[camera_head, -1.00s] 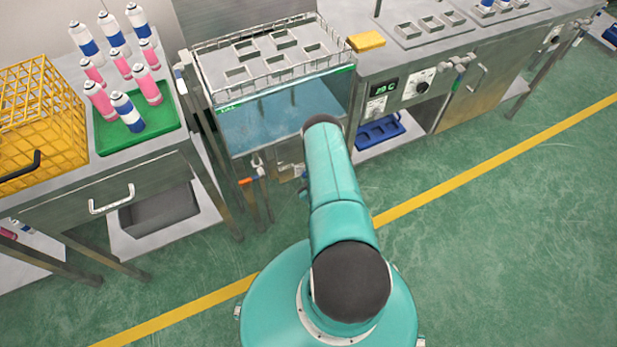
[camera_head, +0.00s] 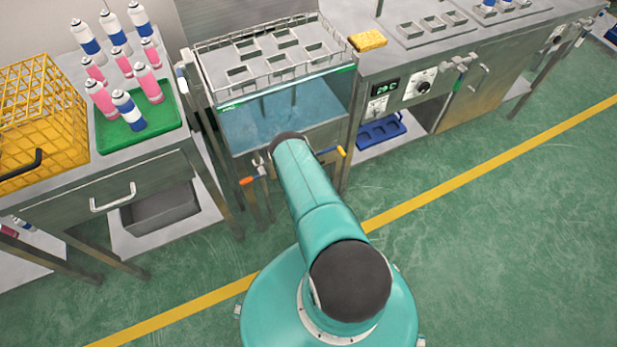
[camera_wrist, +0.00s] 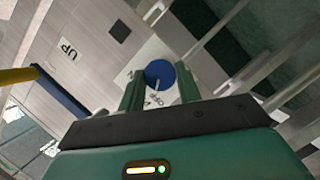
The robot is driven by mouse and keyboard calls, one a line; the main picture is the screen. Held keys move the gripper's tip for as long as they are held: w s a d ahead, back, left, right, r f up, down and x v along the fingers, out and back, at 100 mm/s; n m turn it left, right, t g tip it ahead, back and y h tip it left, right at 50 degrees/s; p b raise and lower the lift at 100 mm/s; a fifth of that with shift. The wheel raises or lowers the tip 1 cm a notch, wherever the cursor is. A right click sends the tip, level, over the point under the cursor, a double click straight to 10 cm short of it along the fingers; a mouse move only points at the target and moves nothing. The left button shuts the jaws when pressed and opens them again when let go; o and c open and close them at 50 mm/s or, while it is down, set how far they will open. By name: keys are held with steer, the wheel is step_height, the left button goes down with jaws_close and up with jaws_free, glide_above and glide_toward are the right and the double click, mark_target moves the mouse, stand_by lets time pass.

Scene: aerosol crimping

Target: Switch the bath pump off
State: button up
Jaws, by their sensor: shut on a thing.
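A round blue knob (camera_wrist: 160,71) with a white pointer mark shows in the wrist view, on a white label plate (camera_wrist: 141,66) on a metal panel. The lettering beside the knob is partly covered and seems to include OFF. The pointer mark lies towards the gripper's side of the picture. My gripper (camera_wrist: 159,84) has one green finger on each side of the knob and is shut on it. In the head view my arm hides the gripper and the knob, in front of the water bath (camera_head: 262,118).
A lever with a yellow and blue handle (camera_wrist: 58,90) is left of the gripper in the wrist view, near an UP label (camera_wrist: 68,49). An orange-handled valve (camera_head: 249,180) is left of my arm. Open green floor (camera_head: 480,215) lies to the right.

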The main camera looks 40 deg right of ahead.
steer(key=o, duration=1)
steer(key=shift+c, duration=0.2)
steer(key=v, duration=1.3)
steer(key=shift+s+a, duration=0.25)
steer(key=shift+r, duration=0.1)
